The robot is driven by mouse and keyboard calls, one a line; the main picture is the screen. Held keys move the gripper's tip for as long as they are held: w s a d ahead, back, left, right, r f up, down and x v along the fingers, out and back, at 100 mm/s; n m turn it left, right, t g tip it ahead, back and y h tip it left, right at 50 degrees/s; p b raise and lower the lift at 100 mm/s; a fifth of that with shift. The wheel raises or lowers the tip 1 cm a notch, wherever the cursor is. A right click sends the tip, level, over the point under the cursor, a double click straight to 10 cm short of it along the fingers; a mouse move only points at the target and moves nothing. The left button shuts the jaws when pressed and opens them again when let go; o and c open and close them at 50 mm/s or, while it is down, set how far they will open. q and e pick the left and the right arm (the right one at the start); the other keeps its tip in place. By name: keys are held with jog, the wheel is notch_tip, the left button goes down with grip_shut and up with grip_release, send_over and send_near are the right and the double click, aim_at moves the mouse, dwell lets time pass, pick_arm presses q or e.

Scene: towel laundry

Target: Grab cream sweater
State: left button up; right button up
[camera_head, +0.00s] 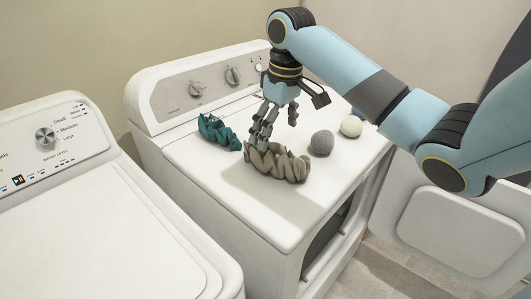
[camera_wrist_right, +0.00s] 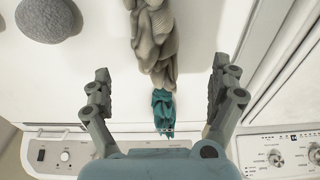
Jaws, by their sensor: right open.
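The cream sweater looks like a crumpled beige-grey cloth (camera_head: 277,164) on top of the dryer. In the right wrist view the same cloth (camera_wrist_right: 154,38) runs down from the top edge, in line with the gap between my fingers. My right gripper (camera_head: 274,128) points down just above and behind the cloth in the head view. I cannot tell whether a fingertip touches the cloth. My left gripper is out of view.
A crumpled teal cloth (camera_head: 219,132) lies left of the gripper on the dryer (camera_head: 215,178). A washer (camera_head: 110,225) stands at left. The dryer door (camera_head: 455,232) hangs open at right.

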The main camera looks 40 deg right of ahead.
aim_at(276, 147)
notch_tip(276, 147, down, 4)
jog(key=shift+r, duration=0.1)
jog(key=shift+f, duration=0.3)
jog(key=f, duration=0.5)
jog(key=shift+w+d+f, duration=0.1)
jog(key=shift+w+d, duration=0.15)
jog(key=shift+w, duration=0.15)
jog(key=shift+c, duration=0.4)
jog(key=c, duration=1.6)
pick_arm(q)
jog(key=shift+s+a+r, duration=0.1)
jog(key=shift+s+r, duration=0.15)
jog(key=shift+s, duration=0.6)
pick_arm(e)
jog(key=shift+c, duration=0.6)
